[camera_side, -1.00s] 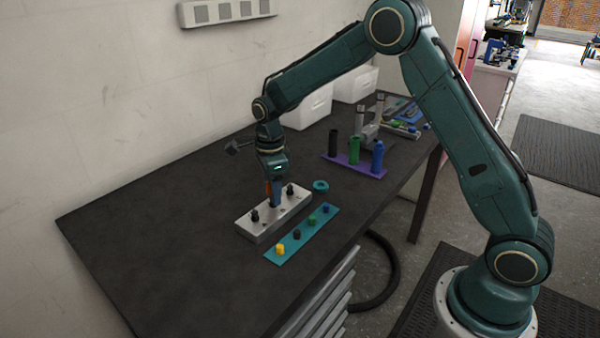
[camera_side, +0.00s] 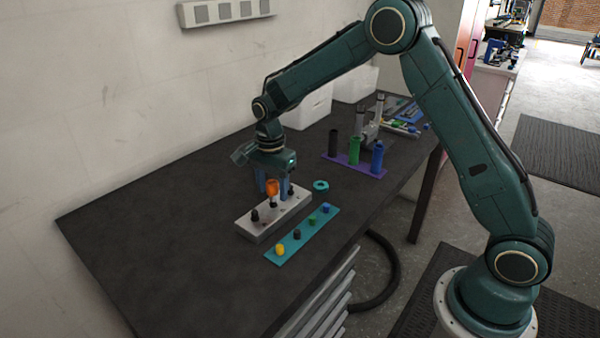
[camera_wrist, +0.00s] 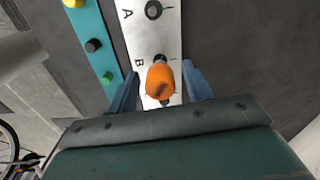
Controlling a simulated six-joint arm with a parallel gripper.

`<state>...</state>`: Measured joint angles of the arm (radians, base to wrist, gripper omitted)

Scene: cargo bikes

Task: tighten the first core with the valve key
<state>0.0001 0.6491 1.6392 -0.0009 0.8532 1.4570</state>
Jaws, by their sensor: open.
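The valve key, with an orange handle (camera_side: 272,187), stands upright on the grey metal block (camera_side: 252,233), near its middle, between two dark stems (camera_side: 254,215). In the wrist view the orange handle (camera_wrist: 160,80) is beside the letter B. The key hides what is under it, so I cannot see the core. Another dark stem (camera_wrist: 153,10) sits by the letter A on the block (camera_wrist: 176,30). My gripper (camera_side: 273,196) is open, its blue fingers on either side of the key. In the wrist view a gap shows on both sides of the handle.
A teal strip (camera_side: 290,247) with yellow, black, green and blue caps lies in front of the block. A teal ring (camera_side: 321,186) lies to the right. A purple stand (camera_side: 345,167) holds black, green and blue cylinders. The dark bench (camera_side: 150,220) is clear on the left.

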